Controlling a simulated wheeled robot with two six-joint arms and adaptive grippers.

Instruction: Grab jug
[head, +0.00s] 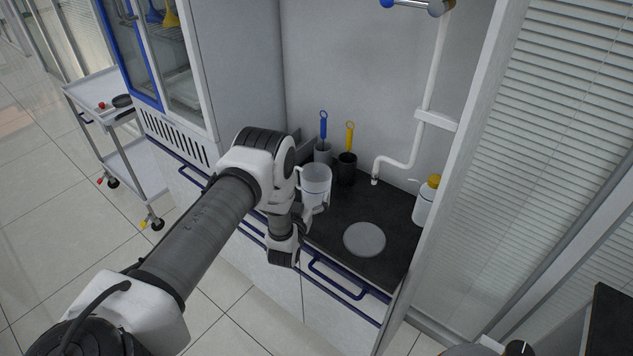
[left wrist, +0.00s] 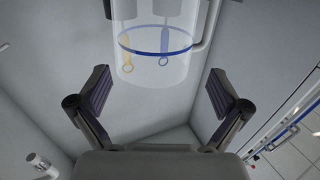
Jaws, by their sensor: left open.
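The jug (head: 316,183) is a clear white cup-like vessel with a handle on its left. It stands on the dark counter at its left end. In the left wrist view the jug (left wrist: 155,62) appears upside down, translucent, with a blue line around it and its handle at the right. My left gripper (head: 312,212) is at the jug, partly hidden by my wrist. In the left wrist view my left gripper (left wrist: 157,92) has its fingers spread wide on either side of the jug's line, with clear gaps. My right gripper does not show.
Behind the jug stand a grey holder (head: 323,152) with a blue brush and a black holder (head: 346,170) with a yellow brush. A round grey plate (head: 364,239) lies on the counter (head: 392,262). A yellow-capped white bottle (head: 425,203) stands at right, beside the cabinet's side wall.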

